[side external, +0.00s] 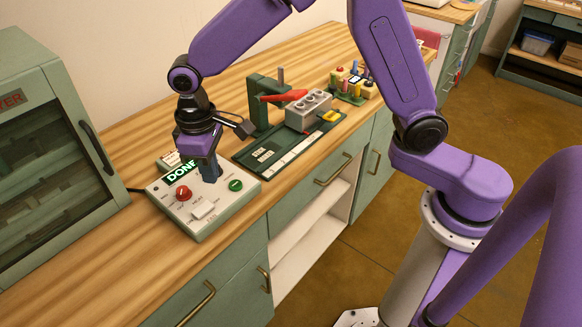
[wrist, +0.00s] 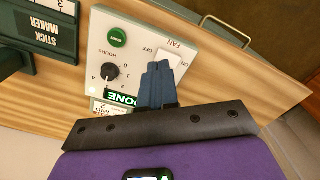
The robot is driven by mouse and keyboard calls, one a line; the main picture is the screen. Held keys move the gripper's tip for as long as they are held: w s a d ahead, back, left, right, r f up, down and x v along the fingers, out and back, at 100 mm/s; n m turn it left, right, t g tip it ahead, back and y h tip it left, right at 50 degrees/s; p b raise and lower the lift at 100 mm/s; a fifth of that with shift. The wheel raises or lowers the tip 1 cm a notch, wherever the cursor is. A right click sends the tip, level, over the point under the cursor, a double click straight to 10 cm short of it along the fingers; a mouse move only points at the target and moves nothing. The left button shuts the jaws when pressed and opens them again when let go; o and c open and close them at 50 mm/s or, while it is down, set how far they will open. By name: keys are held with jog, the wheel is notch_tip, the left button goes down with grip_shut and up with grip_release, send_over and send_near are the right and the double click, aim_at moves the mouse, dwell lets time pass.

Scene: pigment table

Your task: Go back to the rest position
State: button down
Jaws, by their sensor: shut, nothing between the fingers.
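My purple arm reaches over the wooden counter. My gripper (side external: 210,172) is shut and empty, with its blue fingers pointing down over the control box. In the wrist view the shut fingers (wrist: 158,75) hang in front of the box's face; I cannot tell whether they touch it. The control box (side external: 200,228) is pale, with a red button (side external: 183,193), a green button (side external: 236,185) and a white switch (side external: 203,209). A lit sign (side external: 181,173) on it reads DONE. The wrist view also shows the green button (wrist: 117,37) and a black hours knob (wrist: 110,72).
A green glass-fronted cabinet (side external: 50,150) stands left of the box. A dark tray (side external: 262,158) with a green press (side external: 262,108), red lever and grey block (side external: 308,111) lies to the right. A rack of coloured pieces (side external: 352,84) stands farther back. Bare counter (side external: 60,285) lies at the front left.

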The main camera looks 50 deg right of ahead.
jog(key=s+d+r+n, duration=0.2)
jog(key=s+d+n, duration=0.1)
jog(key=s+d, duration=0.7)
jog(key=s+d+r+n, duration=0.3)
jog(key=s+d, duration=0.7)
jog(key=s, duration=0.5)
jog(key=shift+s, duration=0.35)
jog(key=shift+a, duration=0.1)
jog(key=n, duration=2.3)
send_over(197, 213)
jog(key=shift+r, duration=0.4)
jog(key=shift+f, duration=0.1)
notch_tip(197, 213, down, 14)
jog(key=shift+r, duration=0.1)
